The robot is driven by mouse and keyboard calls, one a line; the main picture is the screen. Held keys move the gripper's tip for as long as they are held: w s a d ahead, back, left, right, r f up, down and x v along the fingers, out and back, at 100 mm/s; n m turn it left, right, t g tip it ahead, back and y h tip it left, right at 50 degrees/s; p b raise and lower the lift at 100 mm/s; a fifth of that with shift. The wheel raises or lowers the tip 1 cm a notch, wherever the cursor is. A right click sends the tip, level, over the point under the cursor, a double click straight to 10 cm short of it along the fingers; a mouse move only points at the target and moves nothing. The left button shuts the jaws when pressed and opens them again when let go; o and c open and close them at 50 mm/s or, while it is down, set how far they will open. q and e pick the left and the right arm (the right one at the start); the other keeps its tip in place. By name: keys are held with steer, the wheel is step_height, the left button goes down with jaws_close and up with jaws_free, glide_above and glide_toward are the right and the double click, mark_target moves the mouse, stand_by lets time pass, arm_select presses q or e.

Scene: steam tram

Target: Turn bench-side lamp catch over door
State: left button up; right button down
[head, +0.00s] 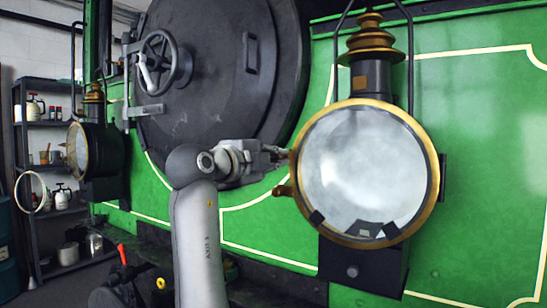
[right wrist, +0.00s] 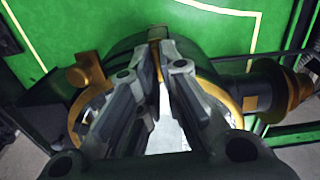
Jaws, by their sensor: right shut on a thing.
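The near lamp has a round glass door with a brass rim (head: 436,165) and stands upright on the green front. In the right wrist view its dark body (right wrist: 118,48) lies on its side, with the brass chimney to the right. My right gripper (head: 284,154) is at the left edge of the lamp. In the right wrist view its fingers (right wrist: 160,55) are shut on a small brass catch (right wrist: 156,33) at the door's edge. The fingers hide most of the catch. A brass knob (head: 283,190) sits just below the gripper. My left gripper is out of view.
A second lamp (head: 83,150) hangs at the left of the large dark round door (head: 225,80) with its handwheel (head: 160,62). Shelves (head: 45,125) with bottles stand at the far left. The green panel (head: 490,150) right of the near lamp is clear.

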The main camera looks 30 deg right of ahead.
steer(key=shift+r+m, duration=0.2)
steer(key=shift+m, duration=0.3)
steer(key=c, duration=1.6)
jaws_free()
steer(key=shift+a, duration=0.1)
steer(key=shift+f, duration=0.15)
steer(key=shift+a, duration=0.1)
steer(key=v, duration=0.7)
steer(key=shift+a, duration=0.2)
